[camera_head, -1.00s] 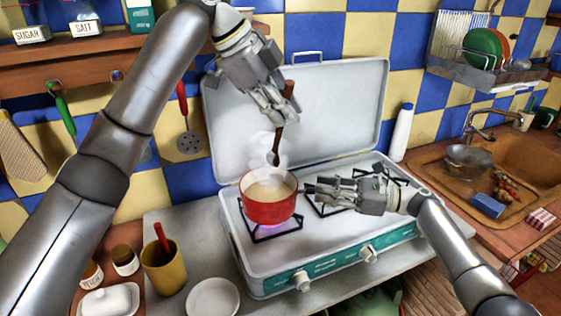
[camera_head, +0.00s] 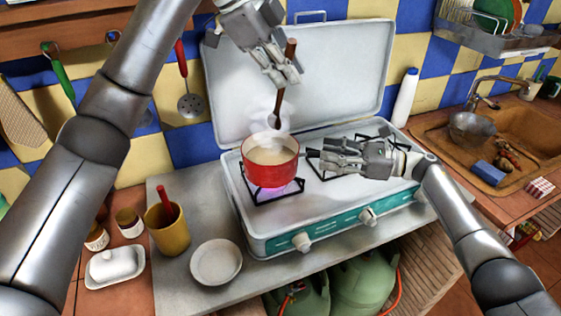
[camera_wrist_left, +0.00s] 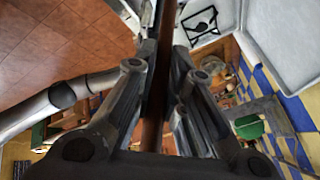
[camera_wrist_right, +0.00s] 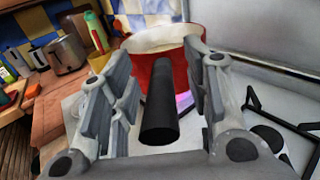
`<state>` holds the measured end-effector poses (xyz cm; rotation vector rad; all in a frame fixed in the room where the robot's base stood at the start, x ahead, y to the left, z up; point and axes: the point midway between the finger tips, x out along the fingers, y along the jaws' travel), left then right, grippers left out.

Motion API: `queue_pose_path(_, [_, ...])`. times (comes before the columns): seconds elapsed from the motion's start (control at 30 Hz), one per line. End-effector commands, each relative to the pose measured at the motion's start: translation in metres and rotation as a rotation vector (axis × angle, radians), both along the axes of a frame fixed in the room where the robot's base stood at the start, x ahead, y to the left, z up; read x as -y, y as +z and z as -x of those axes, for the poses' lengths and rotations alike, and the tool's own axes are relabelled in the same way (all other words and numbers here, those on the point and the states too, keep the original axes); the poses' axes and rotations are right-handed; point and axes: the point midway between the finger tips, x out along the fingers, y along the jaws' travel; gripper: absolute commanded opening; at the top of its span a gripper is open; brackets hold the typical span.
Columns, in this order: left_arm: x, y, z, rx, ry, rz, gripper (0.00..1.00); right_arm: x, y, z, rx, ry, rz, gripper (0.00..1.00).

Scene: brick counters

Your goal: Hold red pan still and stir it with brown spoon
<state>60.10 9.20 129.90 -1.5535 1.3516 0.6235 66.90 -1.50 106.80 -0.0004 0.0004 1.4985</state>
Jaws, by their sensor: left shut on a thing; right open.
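The red pan (camera_head: 270,172) holds a pale liquid and sits on the left burner of the stove. Its black handle (camera_wrist_right: 159,118) points at my right gripper in the right wrist view. My right gripper (camera_head: 325,157) is open, with its fingers on either side of the handle and gaps showing. My left gripper (camera_head: 284,76) is shut on the brown spoon (camera_head: 283,95). The spoon hangs nearly upright above the far side of the pan, with its bowl end down near the rim. It also shows between the fingers in the left wrist view (camera_wrist_left: 155,75).
The white stove (camera_head: 330,200) has a raised lid (camera_head: 320,85) behind the pan. A purple glow shows under the pan. A yellow mug (camera_head: 168,232), a white plate (camera_head: 216,262) and a butter dish (camera_head: 115,265) stand at left. A white bottle (camera_head: 405,98) stands at right.

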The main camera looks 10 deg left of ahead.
Motion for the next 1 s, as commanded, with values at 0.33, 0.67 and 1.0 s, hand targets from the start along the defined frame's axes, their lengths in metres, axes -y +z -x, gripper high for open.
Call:
queue_pose_path(0.33, [0.0, 0.0, 0.0, 0.0, 0.0, 0.0, 0.0, 0.073, -0.001, 0.004, -0.002, -0.004, 0.002, 0.44])
queue_pose_path(0.67, [0.0, 0.0, 0.0, 0.0, 0.0, 0.0, 0.0, 0.109, 0.0, 0.007, 0.0, -0.001, 0.0, 0.44])
queue_pose_path(1.0, [0.0, 0.0, 0.0, 0.0, 0.0, 0.0, 0.0, 0.11, 0.0, 0.008, 0.0, 0.0, 0.0, 0.44])
